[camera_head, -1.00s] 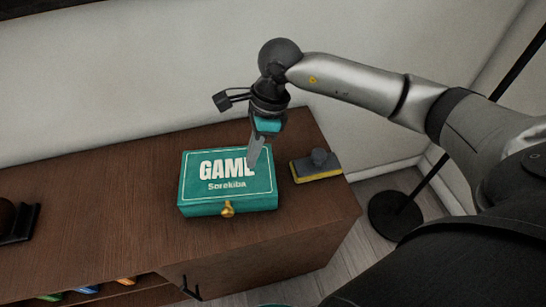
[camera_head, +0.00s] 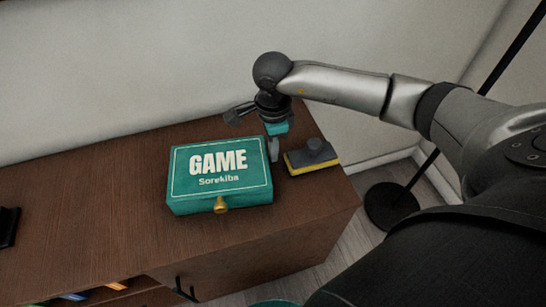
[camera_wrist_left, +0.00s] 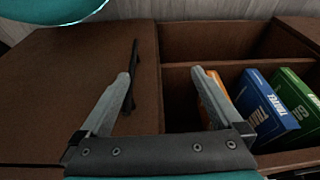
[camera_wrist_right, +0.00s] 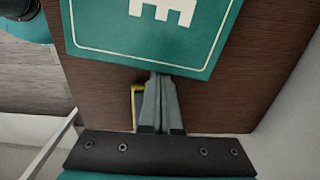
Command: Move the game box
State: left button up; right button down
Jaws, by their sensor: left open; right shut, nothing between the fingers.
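The teal game box (camera_head: 219,180) with white lettering and a gold clasp lies flat on the brown cabinet top in the head view. Its edge also fills the top of the right wrist view (camera_wrist_right: 150,28). My right gripper (camera_head: 273,150) is shut and empty, low beside the box's right side, between it and the sponge. In the right wrist view its fingers (camera_wrist_right: 158,90) are together at the box's edge; I cannot tell whether they touch it. My left gripper (camera_wrist_left: 165,85) is open and empty in front of the cabinet's open compartments, away from the box.
A grey and yellow sponge block (camera_head: 312,157) lies just right of my right gripper. A black lamp base (camera_head: 391,206) stands on the floor beyond the cabinet's right end.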

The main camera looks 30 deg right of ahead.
pick_arm(q)
jog(key=shift+w+r, duration=0.25)
jog(key=shift+r, duration=0.5)
pick_arm(e)
jog(key=shift+f, duration=0.9)
jog(key=shift+a, duration=0.1)
